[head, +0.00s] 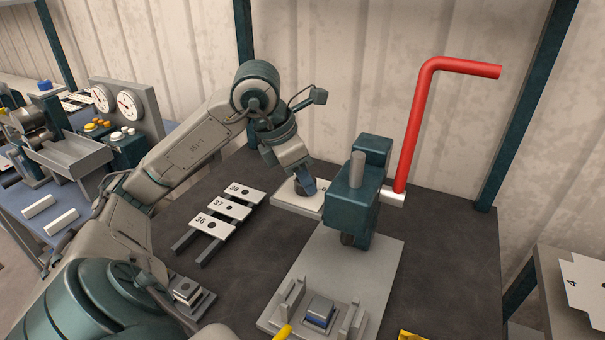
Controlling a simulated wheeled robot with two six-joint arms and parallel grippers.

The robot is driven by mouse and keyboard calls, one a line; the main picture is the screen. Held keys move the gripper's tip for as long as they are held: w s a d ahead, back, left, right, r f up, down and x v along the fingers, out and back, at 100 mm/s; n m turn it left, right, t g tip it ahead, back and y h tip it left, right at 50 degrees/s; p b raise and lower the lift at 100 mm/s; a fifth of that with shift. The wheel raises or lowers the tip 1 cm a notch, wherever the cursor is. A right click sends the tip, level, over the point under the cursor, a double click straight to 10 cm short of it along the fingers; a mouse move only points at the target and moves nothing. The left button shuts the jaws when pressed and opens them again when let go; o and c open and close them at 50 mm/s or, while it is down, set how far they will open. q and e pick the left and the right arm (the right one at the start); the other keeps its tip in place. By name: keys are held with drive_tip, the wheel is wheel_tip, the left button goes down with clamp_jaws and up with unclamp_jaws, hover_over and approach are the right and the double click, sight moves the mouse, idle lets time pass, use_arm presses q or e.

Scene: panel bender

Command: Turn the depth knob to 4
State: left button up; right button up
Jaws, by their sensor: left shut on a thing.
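The bender (350,205) is a teal block on a light grey base plate (375,262), with a long red crank handle (412,130) rising at its right. A pale dial plate (284,199) lies just left of the block. My left gripper (306,186) reaches down onto this plate from above and is shut on the dark depth knob (300,191). The fingers and wrist hide much of the knob. A small mark shows at the plate's right end, but I cannot read the knob's setting. My right gripper is not in view.
White plates marked 36 (210,225), 37 (228,208) and 38 (245,193) lie on a dark rack left of the bender. A fixture with a blue-grey block (319,313) sits on the base's front. Another bench with gauges (130,105) stands at left.

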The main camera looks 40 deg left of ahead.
use_arm(q)
drive_tip(key=o, duration=1)
drive_tip(key=v, duration=1)
drive_tip(key=shift+r, duration=0.4)
drive_tip(key=shift+s+a, duration=0.1)
drive_tip(key=shift+s, duration=0.05)
